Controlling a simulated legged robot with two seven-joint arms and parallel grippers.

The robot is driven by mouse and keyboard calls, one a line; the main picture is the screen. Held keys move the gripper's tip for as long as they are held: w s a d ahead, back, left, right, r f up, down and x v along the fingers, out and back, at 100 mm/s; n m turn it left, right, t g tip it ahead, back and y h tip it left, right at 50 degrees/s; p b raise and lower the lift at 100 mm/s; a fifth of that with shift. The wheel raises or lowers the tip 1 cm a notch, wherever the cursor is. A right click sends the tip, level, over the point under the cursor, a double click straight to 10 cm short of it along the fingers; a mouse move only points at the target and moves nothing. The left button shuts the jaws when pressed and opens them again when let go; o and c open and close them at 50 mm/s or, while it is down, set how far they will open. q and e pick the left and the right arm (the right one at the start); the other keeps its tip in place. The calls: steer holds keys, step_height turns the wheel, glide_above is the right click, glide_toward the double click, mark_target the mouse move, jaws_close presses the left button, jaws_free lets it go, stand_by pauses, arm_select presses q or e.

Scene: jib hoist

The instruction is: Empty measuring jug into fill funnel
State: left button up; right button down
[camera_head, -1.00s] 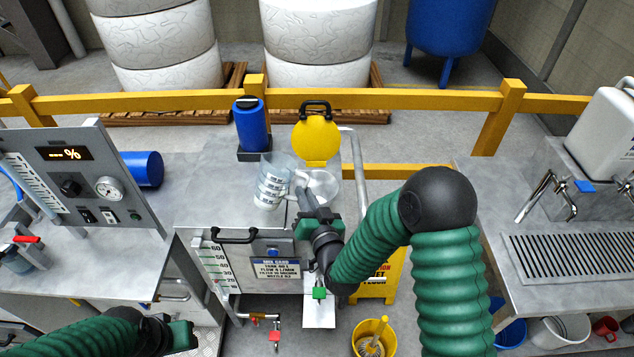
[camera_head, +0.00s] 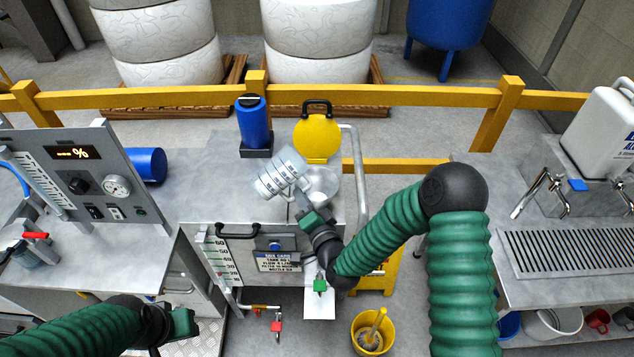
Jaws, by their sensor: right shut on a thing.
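The clear measuring jug (camera_head: 279,173) with printed marks is held above the grey tank top. It is tilted over, with its upper end leaning right towards the fill funnel. The pale round fill funnel (camera_head: 323,182) sits in the tank top, just right of the jug, with its yellow lid (camera_head: 317,138) standing open behind it. My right gripper (camera_head: 301,196) is shut on the jug at its funnel side. Whether any contents flow out is too small to tell. My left gripper (camera_head: 188,323) is low at the left, away from the jug; its fingers are unclear.
A blue cylinder (camera_head: 252,124) stands behind the jug on the tank. A grey metal rail (camera_head: 357,170) curves up right of the funnel. A control panel (camera_head: 92,185) stands left, and a drain counter (camera_head: 560,258) right. A yellow bucket (camera_head: 372,335) is on the floor.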

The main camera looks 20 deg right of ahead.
steer(key=shift+a+r+m, duration=0.15)
steer(key=shift+a+m, duration=0.1)
steer(key=shift+m, duration=0.25)
steer(key=shift+s+a+r+m+p, duration=0.1)
steer(key=shift+a+r+m+p, duration=0.1)
steer(key=shift+m+p, duration=0.3)
steer(key=shift+d+f+m+y, duration=0.25)
steer(key=shift+m+y, duration=0.05)
steer(key=shift+m, duration=0.1)
steer(key=shift+s+a+f+m, duration=0.15)
steer(key=shift+s+a+m, duration=0.05)
steer(key=shift+a+m, duration=0.15)
stand_by(0.7)
steer(key=shift+a+r+m+y+p, duration=0.25)
steer(key=shift+r+m+y+p, duration=0.15)
steer(key=shift+m, duration=0.25)
stand_by(1.0)
steer(key=shift+s+a+f+m+b, duration=0.15)
steer(key=shift+a+f+m+b, duration=0.2)
steer(key=shift+m, duration=0.45)
steer(key=shift+r, duration=0.15)
